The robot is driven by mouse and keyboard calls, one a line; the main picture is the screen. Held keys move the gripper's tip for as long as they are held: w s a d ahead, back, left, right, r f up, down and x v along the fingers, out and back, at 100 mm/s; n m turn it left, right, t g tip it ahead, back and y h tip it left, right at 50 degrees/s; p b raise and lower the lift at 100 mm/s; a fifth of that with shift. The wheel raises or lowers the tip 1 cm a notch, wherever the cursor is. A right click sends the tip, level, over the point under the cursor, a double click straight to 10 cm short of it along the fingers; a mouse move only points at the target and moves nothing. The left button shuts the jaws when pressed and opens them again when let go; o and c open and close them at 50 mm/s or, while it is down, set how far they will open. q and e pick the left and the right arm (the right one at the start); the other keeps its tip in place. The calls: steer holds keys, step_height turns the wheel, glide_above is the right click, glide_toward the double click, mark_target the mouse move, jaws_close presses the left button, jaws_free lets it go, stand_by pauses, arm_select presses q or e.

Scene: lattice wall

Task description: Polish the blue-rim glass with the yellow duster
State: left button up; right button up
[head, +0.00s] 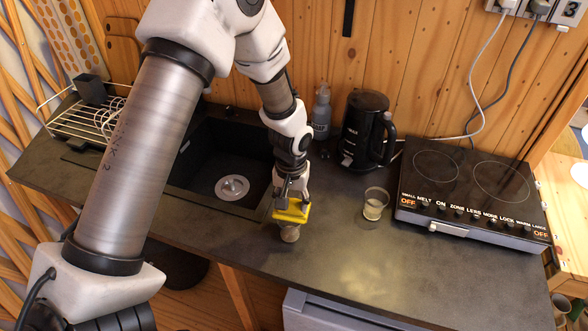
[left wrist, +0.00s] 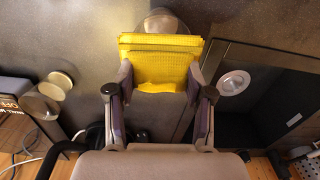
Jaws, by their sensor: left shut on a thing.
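My left gripper (head: 290,196) is shut on the yellow duster (head: 291,212) above the counter, just right of the sink. In the left wrist view the duster (left wrist: 160,70) sits between the two fingers (left wrist: 158,97). A second clear glass (head: 375,204) stands to the right, apart from the gripper. I cannot make out a blue rim on either glass. My right gripper is not in view.
A black kettle (head: 366,132) and a grey bottle (head: 321,113) stand at the back. A black cooktop (head: 471,194) is on the right. The sink (head: 205,173) and a wire dish rack (head: 88,124) are on the left. The counter's front right (head: 430,280) is clear.

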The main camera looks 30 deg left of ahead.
mark_target(292, 201)
arm_select(q)
step_height(292, 201, up, 6)
steer(key=p, duration=0.4)
steer(key=shift+w+r+p, duration=0.25)
steer(key=shift+r+p, duration=0.65)
steer(key=shift+p, duration=0.2)
steer(key=shift+r, duration=0.15)
steer(key=shift+s+r, duration=0.1)
steer(key=shift+s, duration=0.1)
steer(key=shift+w, duration=0.1)
